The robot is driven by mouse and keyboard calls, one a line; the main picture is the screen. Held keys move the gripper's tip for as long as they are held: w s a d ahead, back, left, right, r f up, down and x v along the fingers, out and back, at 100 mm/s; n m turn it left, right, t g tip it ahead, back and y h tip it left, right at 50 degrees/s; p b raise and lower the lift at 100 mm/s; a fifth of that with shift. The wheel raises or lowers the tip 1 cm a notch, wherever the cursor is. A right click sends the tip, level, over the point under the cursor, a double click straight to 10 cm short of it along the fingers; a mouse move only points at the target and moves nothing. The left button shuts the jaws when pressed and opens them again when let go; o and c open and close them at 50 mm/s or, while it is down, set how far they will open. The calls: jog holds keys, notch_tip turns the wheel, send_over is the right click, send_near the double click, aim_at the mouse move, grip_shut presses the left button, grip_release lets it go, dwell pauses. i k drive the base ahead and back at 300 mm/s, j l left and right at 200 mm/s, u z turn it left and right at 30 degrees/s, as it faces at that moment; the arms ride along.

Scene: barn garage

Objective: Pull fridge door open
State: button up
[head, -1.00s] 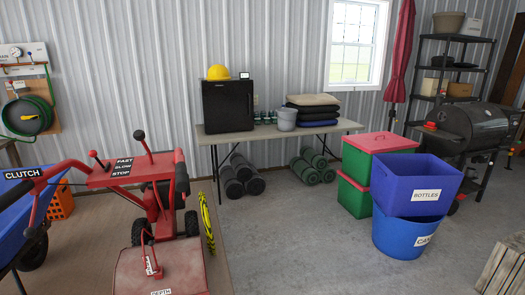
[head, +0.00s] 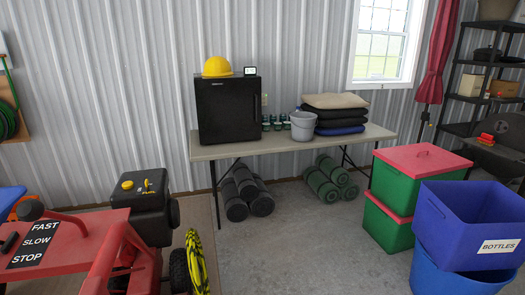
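The fridge (head: 229,112) is a small black box with its door shut. It stands at the left end of a folding table (head: 205,151) against the metal wall. A dark vertical handle line shows near the right side of its front. A yellow hard hat (head: 217,67) and a small white-edged display (head: 250,71) sit on top of it. My gripper is not in view.
A red tiller machine (head: 75,240) stands at the lower left, in front of the table. Green bins with red lids (head: 415,175) and blue buckets (head: 465,225) stand at the right. Rolled mats (head: 247,190) lie under the table. The concrete floor (head: 300,245) between is clear.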

aim_at(229, 109)
jog(key=i, duration=3.85)
